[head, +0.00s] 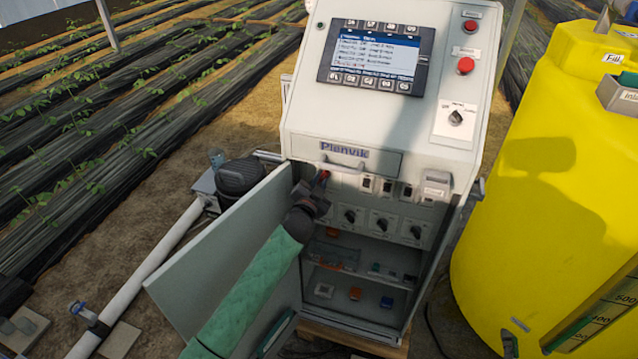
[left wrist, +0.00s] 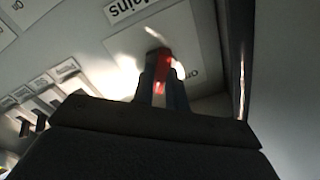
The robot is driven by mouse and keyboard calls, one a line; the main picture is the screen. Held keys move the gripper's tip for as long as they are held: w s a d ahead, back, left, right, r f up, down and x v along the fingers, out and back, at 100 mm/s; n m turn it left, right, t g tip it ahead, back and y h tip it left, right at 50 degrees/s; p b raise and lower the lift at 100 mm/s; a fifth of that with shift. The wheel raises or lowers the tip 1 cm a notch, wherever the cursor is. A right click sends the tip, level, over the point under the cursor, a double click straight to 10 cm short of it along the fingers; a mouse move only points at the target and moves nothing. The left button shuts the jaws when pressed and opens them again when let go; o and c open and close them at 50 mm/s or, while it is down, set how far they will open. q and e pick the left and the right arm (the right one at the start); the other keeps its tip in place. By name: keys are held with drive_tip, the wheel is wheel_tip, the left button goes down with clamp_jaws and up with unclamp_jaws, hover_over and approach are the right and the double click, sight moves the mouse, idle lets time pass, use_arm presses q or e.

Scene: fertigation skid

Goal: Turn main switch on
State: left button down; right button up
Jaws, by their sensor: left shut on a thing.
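The main switch is a red handle (head: 324,175) at the upper left inside the open cabinet. In the left wrist view the red handle (left wrist: 163,60) sits on a pale plate with an "ON" mark, beside a "Mains" label. My left gripper (head: 317,188) reaches into the cabinet. In the left wrist view its two fingers (left wrist: 161,78) are shut on the red handle, one on each side. The fingers hide part of the handle, and I cannot tell which position it is turned to. My right gripper is not in view.
The cabinet door (head: 225,255) stands open to the left, close beside my left arm. Small switches and rotary knobs (head: 383,222) lie right of the gripper, with shelves below. A control panel with a screen (head: 375,57) is above. A yellow tank (head: 545,190) stands right.

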use_arm(q)
drive_tip(key=shift+m, duration=0.7)
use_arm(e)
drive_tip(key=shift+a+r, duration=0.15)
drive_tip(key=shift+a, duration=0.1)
use_arm(q)
drive_tip(key=shift+m, duration=0.3)
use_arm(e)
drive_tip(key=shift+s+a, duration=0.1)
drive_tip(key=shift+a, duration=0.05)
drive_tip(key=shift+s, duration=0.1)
use_arm(q)
drive_tip(key=c, duration=1.5)
unclamp_jaws()
drive_tip(key=shift+o, duration=0.5)
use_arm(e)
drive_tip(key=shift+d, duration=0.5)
use_arm(q)
drive_tip(key=shift+s, duration=0.1)
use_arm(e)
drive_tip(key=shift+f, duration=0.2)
